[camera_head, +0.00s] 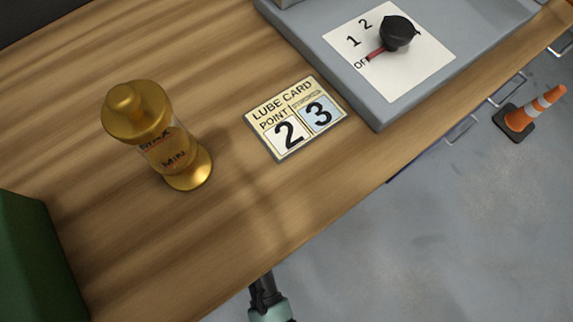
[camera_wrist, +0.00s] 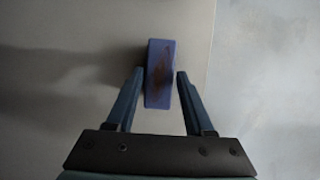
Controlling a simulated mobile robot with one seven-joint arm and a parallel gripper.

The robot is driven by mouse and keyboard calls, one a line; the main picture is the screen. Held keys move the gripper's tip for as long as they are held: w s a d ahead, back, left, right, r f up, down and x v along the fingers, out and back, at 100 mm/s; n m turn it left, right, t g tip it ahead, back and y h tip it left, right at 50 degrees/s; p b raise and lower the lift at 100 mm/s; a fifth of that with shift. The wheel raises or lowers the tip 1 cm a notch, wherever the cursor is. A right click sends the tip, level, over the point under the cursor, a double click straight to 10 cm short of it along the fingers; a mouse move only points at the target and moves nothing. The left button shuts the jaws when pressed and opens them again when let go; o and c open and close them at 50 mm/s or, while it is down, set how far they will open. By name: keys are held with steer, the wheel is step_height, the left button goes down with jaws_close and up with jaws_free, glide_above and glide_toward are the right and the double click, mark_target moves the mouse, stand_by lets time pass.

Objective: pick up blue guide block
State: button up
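The blue guide block (camera_wrist: 160,50) shows in the wrist view as an upright blue-violet oblong with a brownish diamond-shaped mark on its face. It is on or over a plain grey-beige surface. My gripper (camera_wrist: 160,75) is open, with one dark finger on each side of the block's lower part. A narrow gap shows at the right finger; the left finger is very close, and I cannot tell whether it touches. The block is not seen in the head view, where only a dark and teal part of my arm shows at the bottom edge.
In the head view, the wooden table (camera_head: 235,220) holds a brass lubricator (camera_head: 172,150), a lube card (camera_head: 258,117) and a grey panel (camera_head: 340,75) with a black rotary switch (camera_head: 397,33). A green box (camera_head: 35,260) stands at left. An orange cone (camera_head: 530,115) stands on the floor.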

jaws_close()
stand_by(1.1)
